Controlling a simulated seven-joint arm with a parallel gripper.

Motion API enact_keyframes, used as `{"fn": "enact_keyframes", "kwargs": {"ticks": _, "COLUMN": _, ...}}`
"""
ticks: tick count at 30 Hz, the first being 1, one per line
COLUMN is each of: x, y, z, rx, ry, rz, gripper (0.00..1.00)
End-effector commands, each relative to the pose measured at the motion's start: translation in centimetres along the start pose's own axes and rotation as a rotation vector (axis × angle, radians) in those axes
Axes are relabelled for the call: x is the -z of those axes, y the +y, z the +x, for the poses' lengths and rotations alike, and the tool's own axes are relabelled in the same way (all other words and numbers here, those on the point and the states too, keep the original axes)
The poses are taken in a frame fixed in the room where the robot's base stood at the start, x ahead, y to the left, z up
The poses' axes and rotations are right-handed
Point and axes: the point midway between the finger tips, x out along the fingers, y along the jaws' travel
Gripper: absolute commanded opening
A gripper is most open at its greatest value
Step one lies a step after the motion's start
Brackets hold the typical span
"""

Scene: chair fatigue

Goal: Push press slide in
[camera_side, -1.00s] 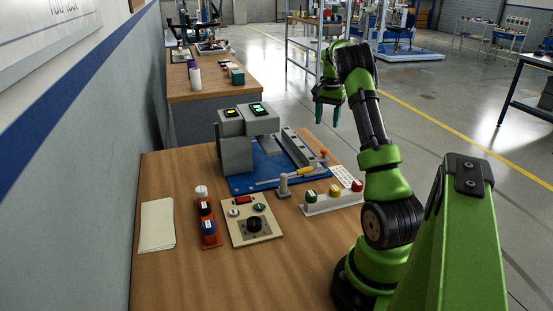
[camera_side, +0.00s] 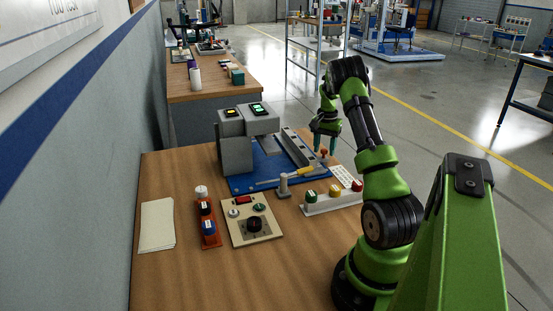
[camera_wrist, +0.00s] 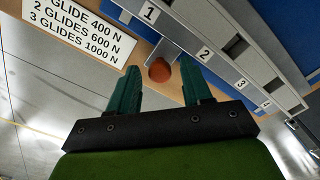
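The grey press (camera_side: 240,137) stands on a blue base plate (camera_side: 247,184) on the wooden table. A grey slide rail (camera_side: 299,146) runs along the plate's right side, and the wrist view shows it with numbered marks (camera_wrist: 205,54). In the wrist view the knob (camera_wrist: 159,70) lies just beyond and between my fingertips. My gripper (camera_side: 327,147) is above the knob, pointing down. Its green fingers (camera_wrist: 158,75) are apart with nothing between them that I can see gripped. Whether they touch the knob is unclear.
A printed card (camera_wrist: 82,30) lies beside the knob.

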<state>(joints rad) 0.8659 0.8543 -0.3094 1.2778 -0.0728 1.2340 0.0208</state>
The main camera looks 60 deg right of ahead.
Motion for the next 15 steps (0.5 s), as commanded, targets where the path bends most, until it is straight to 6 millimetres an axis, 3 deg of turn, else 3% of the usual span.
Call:
{"fn": "enact_keyframes", "kwargs": {"ticks": 1, "x": 0.01, "y": 0.0, "z": -0.02, "rx": 0.0, "ry": 0.0, "rz": 0.0, "gripper": 0.4}}
{"fn": "enact_keyframes", "kwargs": {"ticks": 9, "x": 0.01, "y": -0.01, "z": -0.05, "rx": 0.0, "ry": 0.0, "rz": 0.0, "gripper": 0.0}}
{"fn": "enact_keyframes", "kwargs": {"ticks": 15, "x": 0.01, "y": -0.02, "z": -0.07, "rx": 0.0, "ry": 0.001, "rz": 0.0, "gripper": 0.0}}
